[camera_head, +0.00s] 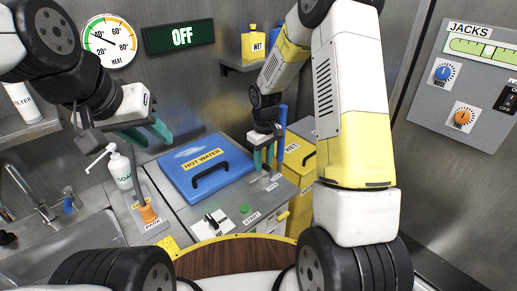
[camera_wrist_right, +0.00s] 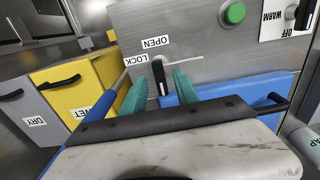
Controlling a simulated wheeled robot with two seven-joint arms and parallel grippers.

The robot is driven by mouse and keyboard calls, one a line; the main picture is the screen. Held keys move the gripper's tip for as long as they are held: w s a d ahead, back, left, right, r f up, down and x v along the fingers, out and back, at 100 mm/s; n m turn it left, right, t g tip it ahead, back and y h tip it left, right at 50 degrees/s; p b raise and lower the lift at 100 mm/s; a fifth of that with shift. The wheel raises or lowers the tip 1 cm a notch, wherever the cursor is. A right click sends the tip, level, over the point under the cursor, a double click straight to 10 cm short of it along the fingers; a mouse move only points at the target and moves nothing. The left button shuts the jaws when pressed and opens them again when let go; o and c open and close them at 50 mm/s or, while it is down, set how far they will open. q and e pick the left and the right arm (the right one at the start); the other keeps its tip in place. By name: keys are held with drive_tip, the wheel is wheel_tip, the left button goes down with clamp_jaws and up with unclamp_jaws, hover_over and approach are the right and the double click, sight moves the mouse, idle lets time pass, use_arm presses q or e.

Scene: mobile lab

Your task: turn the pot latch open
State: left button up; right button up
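The pot is a grey counter unit with a blue lid (camera_head: 190,178) marked HOT WATER and a black handle. In the right wrist view, its small black-and-metal latch (camera_wrist_right: 159,75) stands beside the labels OPEN and LOCK, which appear upside down. My right gripper (camera_head: 264,157) is over the latch; in the wrist view its teal fingers (camera_wrist_right: 160,84) are apart, one on each side of the latch, with gaps visible. In the head view the fingers partly hide the latch. My left gripper (camera_head: 146,133) is open and empty, above the counter left of the lid.
A blue upright rod (camera_head: 283,125) stands close to my right gripper. A soap bottle (camera_head: 120,169), an orange-based mash tool (camera_head: 148,213) and a sink (camera_head: 70,245) are left. A green button (camera_head: 244,209) and a black switch (camera_head: 215,219) sit in front of the lid.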

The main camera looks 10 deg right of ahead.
drive_tip(key=shift+r, duration=3.85)
drive_tip(key=shift+r, duration=0.1)
wheel_tip(320, 180, up, 8)
drive_tip(key=m+t, duration=0.1)
drive_tip(key=m, duration=0.1)
hover_over(264, 164)
drive_tip(key=s+d, duration=0.1)
drive_tip(key=s, duration=0.3)
drive_tip(key=s+d+r+m+t+y, duration=0.1)
drive_tip(key=s+r+m+t, duration=0.1)
drive_tip(key=s+r, duration=0.4)
drive_tip(key=s+d+r+m+t+y, duration=0.1)
drive_tip(key=s+r, duration=0.5)
drive_tip(key=s, duration=0.7)
drive_tip(key=shift+m+t, duration=0.7)
drive_tip(key=shift+t, duration=0.4)
